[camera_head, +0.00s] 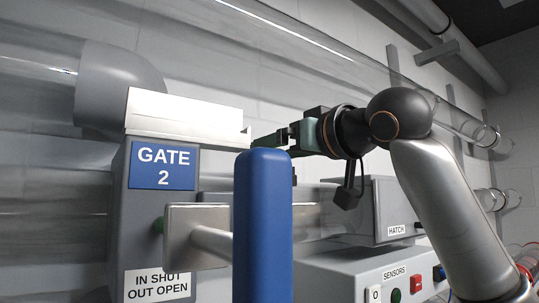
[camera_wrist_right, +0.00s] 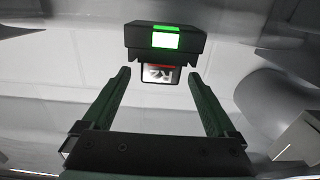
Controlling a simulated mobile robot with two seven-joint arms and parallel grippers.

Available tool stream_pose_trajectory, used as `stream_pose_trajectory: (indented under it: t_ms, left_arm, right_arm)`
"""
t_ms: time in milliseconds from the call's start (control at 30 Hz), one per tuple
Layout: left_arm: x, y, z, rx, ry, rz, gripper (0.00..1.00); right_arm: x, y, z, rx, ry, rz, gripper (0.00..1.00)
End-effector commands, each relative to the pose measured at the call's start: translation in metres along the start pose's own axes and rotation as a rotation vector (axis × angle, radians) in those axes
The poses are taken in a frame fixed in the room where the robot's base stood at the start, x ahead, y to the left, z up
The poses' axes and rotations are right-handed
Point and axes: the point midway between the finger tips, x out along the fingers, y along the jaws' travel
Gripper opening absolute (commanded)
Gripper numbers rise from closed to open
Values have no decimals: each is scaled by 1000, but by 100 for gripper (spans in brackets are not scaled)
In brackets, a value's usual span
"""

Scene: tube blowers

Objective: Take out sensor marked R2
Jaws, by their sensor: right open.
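The sensor shows in the right wrist view as a small dark piece with a label (camera_wrist_right: 158,74). The label stands upside down and seems to read R2. It sits just below a dark housing (camera_wrist_right: 165,40) with a lit green panel. My right gripper (camera_head: 268,140) has green fingers. In the wrist view the fingers are apart, one on each side of the label and not touching it. In the head view its fingers point left, partly hidden behind a blue handle. I cannot make out the sensor in the head view. My left gripper is not in view.
The grey GATE 2 box (camera_head: 160,235) stands at left, with the upright blue handle (camera_head: 262,225) in front. A HATCH box (camera_head: 385,205) and a SENSORS panel (camera_head: 345,275) with buttons stand at right. A clear tube (camera_head: 300,45) runs above, behind my arm.

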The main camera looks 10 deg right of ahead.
Motion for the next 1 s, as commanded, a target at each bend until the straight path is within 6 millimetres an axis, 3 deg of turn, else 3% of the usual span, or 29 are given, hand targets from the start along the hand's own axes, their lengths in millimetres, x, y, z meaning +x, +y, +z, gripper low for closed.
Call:
stream_pose_trajectory:
  t_ms: [100, 367, 1000]
  left_arm:
    - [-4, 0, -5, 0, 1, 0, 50]
    - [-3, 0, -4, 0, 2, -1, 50]
    - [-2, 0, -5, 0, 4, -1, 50]
  right_arm:
    - [10, 0, -1, 1, -1, 0, 92]
    - [12, 0, 0, 0, 0, 0, 90]
    - [11, 0, 0, 0, 1, 1, 18]
